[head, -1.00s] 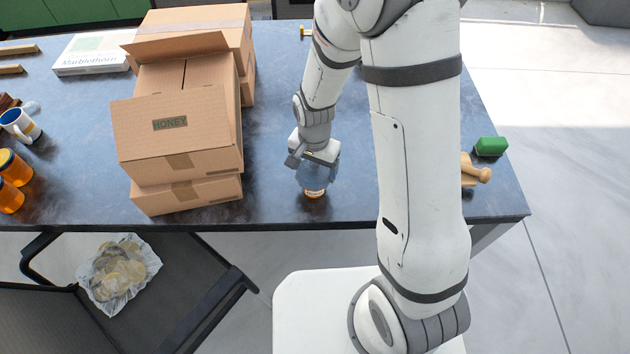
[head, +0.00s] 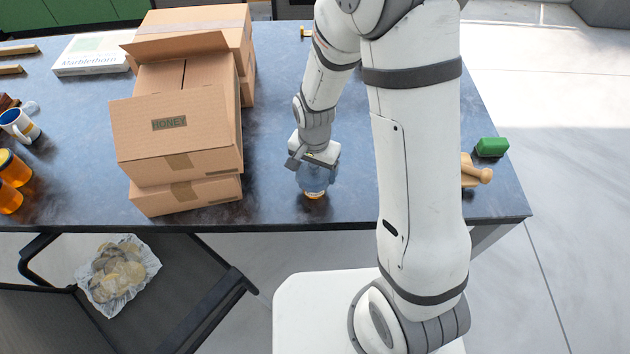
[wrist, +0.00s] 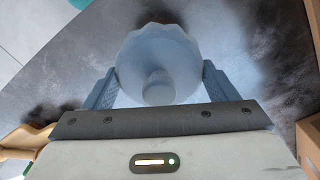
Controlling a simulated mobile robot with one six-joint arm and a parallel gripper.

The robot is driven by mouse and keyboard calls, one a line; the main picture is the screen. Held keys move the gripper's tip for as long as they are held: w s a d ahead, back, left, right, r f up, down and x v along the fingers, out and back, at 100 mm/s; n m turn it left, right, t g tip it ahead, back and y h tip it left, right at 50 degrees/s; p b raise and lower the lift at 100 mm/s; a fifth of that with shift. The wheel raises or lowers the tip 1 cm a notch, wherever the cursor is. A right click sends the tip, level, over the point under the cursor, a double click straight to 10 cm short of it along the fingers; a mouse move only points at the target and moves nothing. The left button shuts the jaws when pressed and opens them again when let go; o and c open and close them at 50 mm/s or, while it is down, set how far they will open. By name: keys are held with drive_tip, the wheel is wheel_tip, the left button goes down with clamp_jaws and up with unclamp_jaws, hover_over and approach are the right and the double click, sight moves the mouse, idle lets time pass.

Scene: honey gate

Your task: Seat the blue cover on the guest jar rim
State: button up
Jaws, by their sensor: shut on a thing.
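The blue cover (wrist: 158,62), pale and scalloped with a round knob, fills the space between my gripper's fingers in the wrist view. My gripper (wrist: 158,80) is shut on it, one finger at each side. In the head view my gripper (head: 314,160) points down over the front part of the table. Right below it stands a glass jar (head: 315,193) with amber at its bottom, near the table's front edge. The cover and gripper hide the jar's rim, so I cannot tell whether the cover touches it or sits level.
Cardboard honey boxes (head: 180,130) stand close left of my gripper. Amber jars (head: 12,168) and a mug (head: 20,125) are at the far left. A green block (head: 492,147) and a wooden object (head: 475,172) lie at the right. A chair (head: 190,270) stands in front.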

drive_tip(key=shift+f+b, duration=0.45)
drive_tip(key=shift+b, duration=0.05)
idle(0.8)
idle(0.4)
drive_tip(key=o, duration=0.8)
drive_tip(key=shift+r, duration=0.25)
drive_tip(key=shift+r+p, duration=1.15)
drive_tip(key=shift+r, duration=0.4)
drive_tip(key=shift+o, duration=0.6)
